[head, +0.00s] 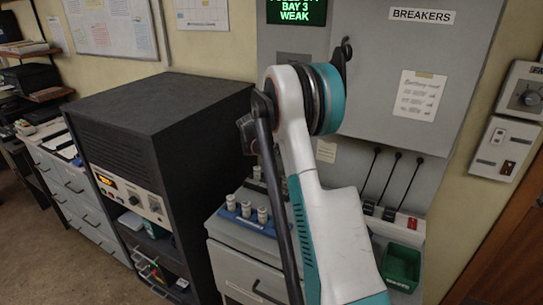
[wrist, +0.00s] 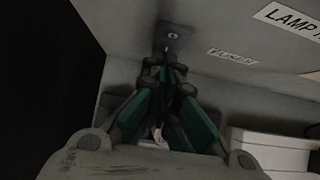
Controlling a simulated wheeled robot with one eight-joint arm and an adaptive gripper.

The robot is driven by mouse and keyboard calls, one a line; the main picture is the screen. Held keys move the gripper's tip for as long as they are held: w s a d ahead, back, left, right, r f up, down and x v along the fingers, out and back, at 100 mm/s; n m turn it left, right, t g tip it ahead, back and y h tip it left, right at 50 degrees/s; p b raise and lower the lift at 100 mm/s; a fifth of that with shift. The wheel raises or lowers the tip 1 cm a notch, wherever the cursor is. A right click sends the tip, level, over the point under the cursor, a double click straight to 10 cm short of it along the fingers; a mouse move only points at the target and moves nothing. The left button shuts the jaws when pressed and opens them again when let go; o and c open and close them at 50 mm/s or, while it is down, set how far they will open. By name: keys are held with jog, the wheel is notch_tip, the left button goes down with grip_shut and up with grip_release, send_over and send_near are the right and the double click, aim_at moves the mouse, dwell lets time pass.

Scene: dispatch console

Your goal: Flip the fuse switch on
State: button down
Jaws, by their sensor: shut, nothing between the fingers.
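In the wrist view my gripper (wrist: 165,78) is shut with nothing between its teal-sided fingers. The fingers point at a small dark plate (wrist: 175,38) with a pale round spot, mounted on a grey panel. It may be the fuse switch, but the picture is too dark to tell its position. The fingertips look close to the plate's lower edge; I cannot tell if they touch. In the head view my white and teal arm covers the middle of the scene, and I cannot make out the gripper there.
The grey breaker cabinet (head: 372,95) stands behind my arm. Below it are several black levers (head: 390,180), a red switch (head: 412,223) and a green bin (head: 401,266). A blue tray with pale cylinders (head: 246,222) sits left of my arm, beside a black rack (head: 160,110).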

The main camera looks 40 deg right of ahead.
jog(key=shift+w+d+f+t+h+b, duration=0.1)
jog(key=shift+d+f+t+h+b, duration=0.3)
jog(key=shift+h+b, duration=0.4)
jog(key=shift+f, duration=0.1)
jog(key=shift+d+r, duration=0.1)
jog(key=shift+r, duration=0.1)
